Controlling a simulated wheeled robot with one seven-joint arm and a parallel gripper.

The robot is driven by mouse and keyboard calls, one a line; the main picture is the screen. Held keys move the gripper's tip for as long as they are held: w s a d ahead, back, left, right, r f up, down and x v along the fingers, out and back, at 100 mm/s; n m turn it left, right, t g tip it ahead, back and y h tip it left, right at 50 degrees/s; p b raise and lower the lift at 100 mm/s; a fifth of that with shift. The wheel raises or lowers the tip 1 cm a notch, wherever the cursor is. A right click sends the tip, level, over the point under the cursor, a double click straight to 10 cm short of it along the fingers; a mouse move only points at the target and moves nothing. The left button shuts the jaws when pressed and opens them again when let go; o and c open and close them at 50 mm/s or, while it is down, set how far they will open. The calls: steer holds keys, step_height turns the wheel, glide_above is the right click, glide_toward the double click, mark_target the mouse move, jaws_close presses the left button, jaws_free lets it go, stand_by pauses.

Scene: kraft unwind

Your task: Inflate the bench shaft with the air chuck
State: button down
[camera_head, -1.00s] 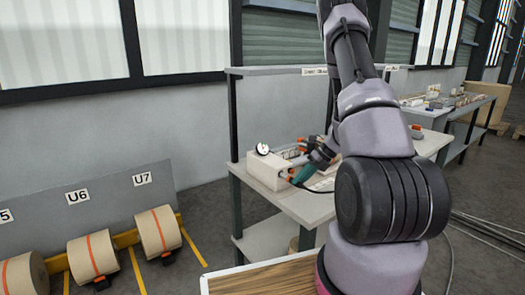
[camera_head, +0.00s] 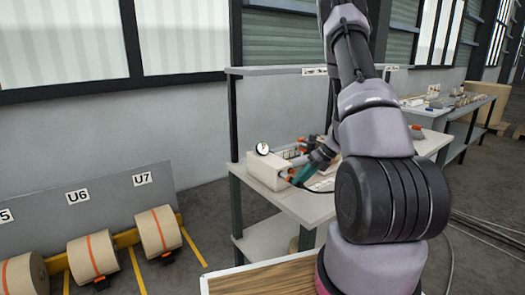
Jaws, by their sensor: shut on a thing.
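A pale block-like stand (camera_head: 266,171) sits at the left end of the grey bench, with a round white dial gauge (camera_head: 262,148) on top. Shafts or rods with orange ends (camera_head: 291,171) lie along the stand; I cannot tell which is the bench shaft. My gripper (camera_head: 314,163) is at the right side of the stand, small and partly hidden by my arm. It is shut on a teal-green piece (camera_head: 303,175), which looks like the air chuck. The piece is close to the orange end; I cannot tell whether they touch.
The bench (camera_head: 300,206) has a shelf above it on dark posts. Paper rolls (camera_head: 158,231) lie on a yellow rack at the left, under signs U6 and U7. A second bench with small items (camera_head: 460,101) stands at the back right. Cables lie on the floor at right.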

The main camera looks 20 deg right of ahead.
steer(key=shift+w+a, duration=0.1)
stand_by(0.4)
steer(key=s+d, duration=0.2)
steer(key=s, duration=0.3)
steer(key=shift+s, duration=0.4)
steer(key=shift+d, duration=0.1)
stand_by(0.4)
